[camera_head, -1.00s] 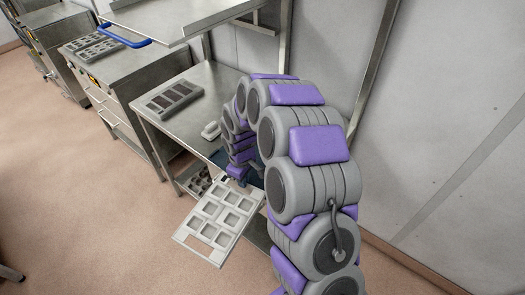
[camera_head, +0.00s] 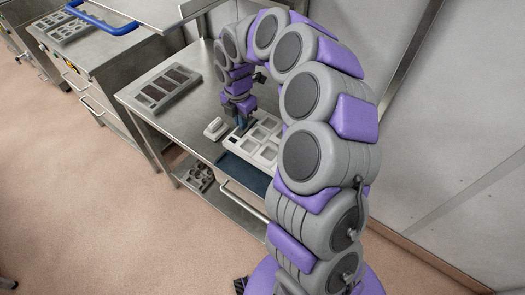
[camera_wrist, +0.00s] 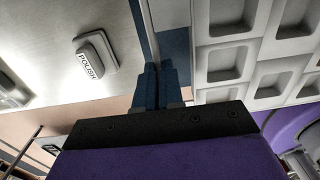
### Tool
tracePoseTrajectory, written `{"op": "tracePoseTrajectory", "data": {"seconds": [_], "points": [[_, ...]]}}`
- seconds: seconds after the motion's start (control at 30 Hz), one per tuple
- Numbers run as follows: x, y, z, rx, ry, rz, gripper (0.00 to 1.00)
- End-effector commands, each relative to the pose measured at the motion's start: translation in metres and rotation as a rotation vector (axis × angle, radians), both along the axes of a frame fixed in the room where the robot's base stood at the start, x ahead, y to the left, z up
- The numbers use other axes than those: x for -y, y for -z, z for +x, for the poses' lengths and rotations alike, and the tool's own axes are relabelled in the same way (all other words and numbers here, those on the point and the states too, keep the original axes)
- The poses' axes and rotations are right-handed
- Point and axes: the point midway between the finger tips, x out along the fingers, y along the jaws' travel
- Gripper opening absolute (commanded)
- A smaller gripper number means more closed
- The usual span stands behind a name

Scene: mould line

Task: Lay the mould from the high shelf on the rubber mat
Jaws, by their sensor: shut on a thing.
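The mould (camera_head: 268,150) is a pale grey plate with several square hollows. In the head view it lies roughly level over the worktable, behind the visible front strip of the dark blue rubber mat (camera_head: 242,173). I cannot tell whether it touches the mat; my arm hides its right part. My gripper (camera_head: 243,126) points down, shut on the mould's left end. In the wrist view the mould (camera_wrist: 228,62) fills the upper right beside my gripper's blue fingers (camera_wrist: 155,85). The high shelf (camera_head: 150,12) shows at the top of the head view.
A small pale block (camera_head: 216,129) marked POLISH stands on the worktable left of the mat; it also shows in the wrist view (camera_wrist: 95,52). A dark-celled mould (camera_head: 165,90) lies farther left. A lower shelf holds another mould (camera_head: 197,176).

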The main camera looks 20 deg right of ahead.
Motion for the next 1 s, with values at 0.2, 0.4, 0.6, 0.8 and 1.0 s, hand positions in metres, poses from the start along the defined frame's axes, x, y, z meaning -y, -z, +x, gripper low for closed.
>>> {"op": "tracePoseTrajectory", "data": {"seconds": [0.2, 0.4, 0.6, 0.8, 1.0], "points": [[0.004, 0.036, 0.0, -0.001, 0.004, 0.007, 0.0], [0.003, 0.054, 0.0, -0.002, 0.005, 0.002, 0.0], [0.0, 0.086, 0.0, -0.003, 0.005, 0.001, 0.0], [0.002, 0.094, 0.0, 0.0, 0.005, 0.002, 0.0], [0.003, 0.095, 0.0, -0.001, 0.005, 0.003, 0.0]]}}
